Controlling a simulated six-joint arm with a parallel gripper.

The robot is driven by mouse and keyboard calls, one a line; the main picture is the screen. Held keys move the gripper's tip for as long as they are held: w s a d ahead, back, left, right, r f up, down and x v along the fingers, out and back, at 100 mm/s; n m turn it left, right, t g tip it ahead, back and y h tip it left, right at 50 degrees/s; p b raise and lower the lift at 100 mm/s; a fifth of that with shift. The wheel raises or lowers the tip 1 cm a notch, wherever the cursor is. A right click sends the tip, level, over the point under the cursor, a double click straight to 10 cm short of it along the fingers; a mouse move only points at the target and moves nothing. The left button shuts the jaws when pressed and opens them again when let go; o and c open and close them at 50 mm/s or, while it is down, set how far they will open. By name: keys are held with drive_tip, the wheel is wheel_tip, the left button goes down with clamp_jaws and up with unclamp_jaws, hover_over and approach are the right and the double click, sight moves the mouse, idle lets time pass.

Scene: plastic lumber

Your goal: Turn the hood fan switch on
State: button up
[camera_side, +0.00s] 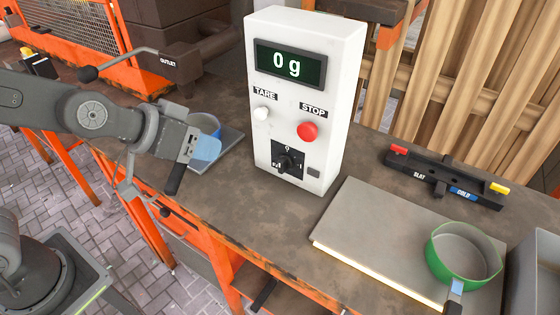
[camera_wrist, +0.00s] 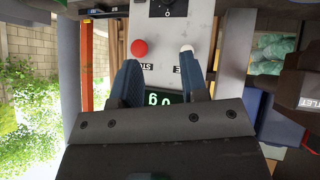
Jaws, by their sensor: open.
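A white control box (camera_side: 255,110) stands upright on the bench and shows "0 g". A black rotary switch (camera_side: 288,160) sits on a dark plate low on its front; its label is too small to read, so I cannot tell whether it is the hood fan switch. In the wrist view part of the dark switch plate (camera_wrist: 168,8) shows at the top edge. My gripper (camera_side: 190,165) is open and empty, left of the box and apart from it. In the wrist view my gripper (camera_wrist: 158,72) has its two fingers spread, with the box front between and beyond them.
A red STOP button (camera_side: 308,131) and white TARE button (camera_side: 262,113) sit above the switch. A grey slab (camera_side: 370,225) and green pan (camera_side: 437,262) lie right. The bench before the box is clear.

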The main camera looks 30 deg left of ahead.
drive_tip(key=w+d+f+t, duration=0.1)
drive_tip(key=w+d+f, duration=0.2)
drive_tip(key=d+f, duration=0.1)
drive_tip(key=t+y, duration=0.3)
approach(281, 161)
drive_tip(key=shift+n+t, duration=0.3)
drive_tip(key=shift+n, duration=0.1)
drive_tip(key=x, duration=0.9)
drive_tip(key=shift+w+f, duration=0.15)
drive_tip(key=shift+f, duration=0.25)
drive_tip(key=shift+c, duration=0.3)
clamp_jaws()
